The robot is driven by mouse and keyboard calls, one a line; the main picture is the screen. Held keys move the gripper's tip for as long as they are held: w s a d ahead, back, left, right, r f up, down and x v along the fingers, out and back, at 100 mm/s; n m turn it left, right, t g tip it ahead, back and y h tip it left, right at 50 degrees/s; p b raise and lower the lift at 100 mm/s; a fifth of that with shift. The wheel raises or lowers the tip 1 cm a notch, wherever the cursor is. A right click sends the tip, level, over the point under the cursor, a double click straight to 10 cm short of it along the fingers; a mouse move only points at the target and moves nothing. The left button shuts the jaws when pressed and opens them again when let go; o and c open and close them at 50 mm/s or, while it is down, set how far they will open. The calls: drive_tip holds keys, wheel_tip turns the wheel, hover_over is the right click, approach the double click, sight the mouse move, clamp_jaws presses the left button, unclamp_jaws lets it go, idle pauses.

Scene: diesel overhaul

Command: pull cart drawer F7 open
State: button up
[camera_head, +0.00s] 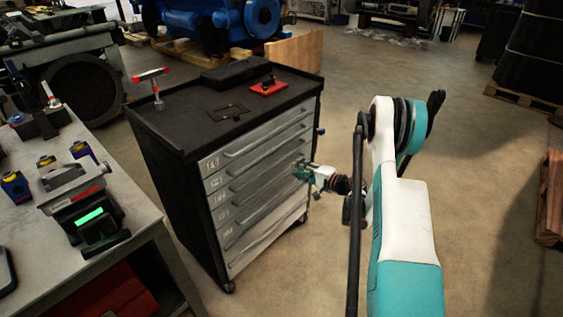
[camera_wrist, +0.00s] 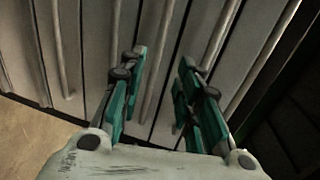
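The tool cart (camera_head: 185,135) is a dark cabinet with a stack of grey drawers (camera_head: 262,172), each with a long bar handle. Its drawer fronts look flush and shut. Small labels sit at their left ends; I cannot read which one is F7. My gripper (camera_head: 301,172) is at the right part of the drawer fronts, around mid-height. In the wrist view, my gripper (camera_wrist: 158,92) has its two green fingers apart, with a bar handle (camera_wrist: 163,55) running between them. I cannot tell whether the fingers touch it.
A workbench (camera_head: 140,207) with a green-lit device (camera_head: 90,217) and small parts stands to the left. The cart top carries a red-based item (camera_head: 268,86) and a red-handled tool (camera_head: 152,82). The floor (camera_head: 310,265) in front of the drawers is clear.

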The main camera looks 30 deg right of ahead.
sight(280, 162)
drive_tip(key=shift+b+x, duration=1.45)
drive_tip(key=shift+x, duration=3.75)
drive_tip(key=shift+s+f, duration=0.1)
clamp_jaws()
